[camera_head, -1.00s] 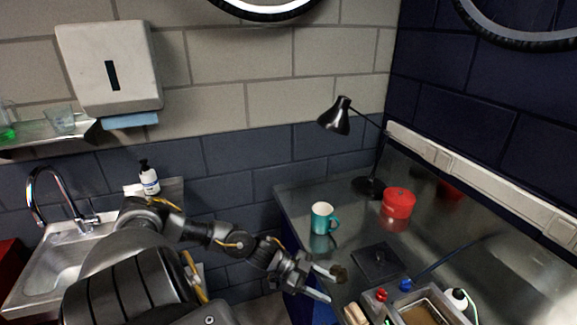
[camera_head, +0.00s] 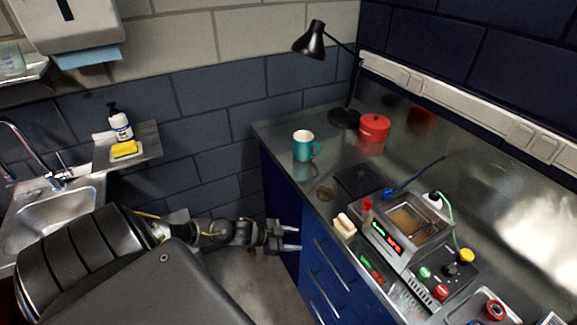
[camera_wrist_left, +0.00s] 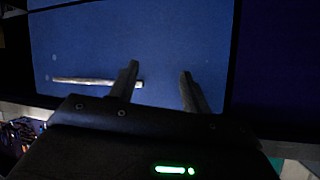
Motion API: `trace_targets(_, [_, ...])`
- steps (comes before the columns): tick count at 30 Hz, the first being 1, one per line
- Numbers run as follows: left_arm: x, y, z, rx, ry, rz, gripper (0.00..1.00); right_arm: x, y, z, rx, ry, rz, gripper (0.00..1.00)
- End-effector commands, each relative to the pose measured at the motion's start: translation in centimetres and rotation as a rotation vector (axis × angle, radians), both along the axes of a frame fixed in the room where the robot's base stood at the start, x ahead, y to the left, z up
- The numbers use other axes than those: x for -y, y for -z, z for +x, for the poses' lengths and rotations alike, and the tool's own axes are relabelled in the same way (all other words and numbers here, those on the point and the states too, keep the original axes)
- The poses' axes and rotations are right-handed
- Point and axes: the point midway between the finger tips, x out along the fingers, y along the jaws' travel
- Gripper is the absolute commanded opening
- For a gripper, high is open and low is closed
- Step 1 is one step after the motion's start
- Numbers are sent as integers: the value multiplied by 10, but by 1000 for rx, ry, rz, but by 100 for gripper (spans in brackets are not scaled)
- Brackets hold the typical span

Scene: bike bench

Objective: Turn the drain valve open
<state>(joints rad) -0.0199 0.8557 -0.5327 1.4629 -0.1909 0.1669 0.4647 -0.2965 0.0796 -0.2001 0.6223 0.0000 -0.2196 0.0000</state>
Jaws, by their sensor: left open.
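A metal tank unit with a red lit display (camera_head: 384,238) stands on the bench. A small red part (camera_head: 367,204) and a small blue part (camera_head: 388,194) sit at its left side. I cannot tell which part is the drain valve. My left gripper (camera_head: 291,238) is open and empty, in front of the blue drawers, left of the tank unit and apart from it. In the left wrist view its two fingers (camera_wrist_left: 158,76) point at a blue drawer front (camera_wrist_left: 85,45) with a metal handle (camera_wrist_left: 98,82). My right gripper is not in view.
The bench top (camera_head: 280,140) holds a teal mug (camera_head: 303,146), a red pot (camera_head: 374,130), a black lamp (camera_head: 312,43), a dark mat (camera_head: 358,180) and a cream block (camera_head: 345,225). A control box with coloured buttons (camera_head: 441,292) stands right. A sink (camera_head: 50,215) is left.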

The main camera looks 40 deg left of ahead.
Motion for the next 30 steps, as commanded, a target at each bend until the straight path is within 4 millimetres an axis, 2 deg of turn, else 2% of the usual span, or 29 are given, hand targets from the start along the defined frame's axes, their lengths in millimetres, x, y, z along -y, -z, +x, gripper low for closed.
trace_targets(1, [-2,10,-1,-7,-15,4,48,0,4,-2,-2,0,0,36])
trace_targets(6, [-6,26,-5,-19,-44,14,48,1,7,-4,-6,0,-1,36])
trace_targets(20, [-8,32,-6,-24,-57,19,48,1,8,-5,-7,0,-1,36])
trace_targets(22, [-8,39,-8,-30,-69,21,48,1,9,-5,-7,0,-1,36])
trace_targets(23, [-9,46,-10,-37,-81,25,48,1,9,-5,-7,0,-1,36])
trace_targets(26, [-13,93,-28,-96,-165,50,48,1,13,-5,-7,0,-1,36])
trace_targets(29, [-13,173,-75,-224,-296,102,48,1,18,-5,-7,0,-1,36])
trace_targets(30, [-10,207,-104,-292,-346,127,48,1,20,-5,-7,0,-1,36])
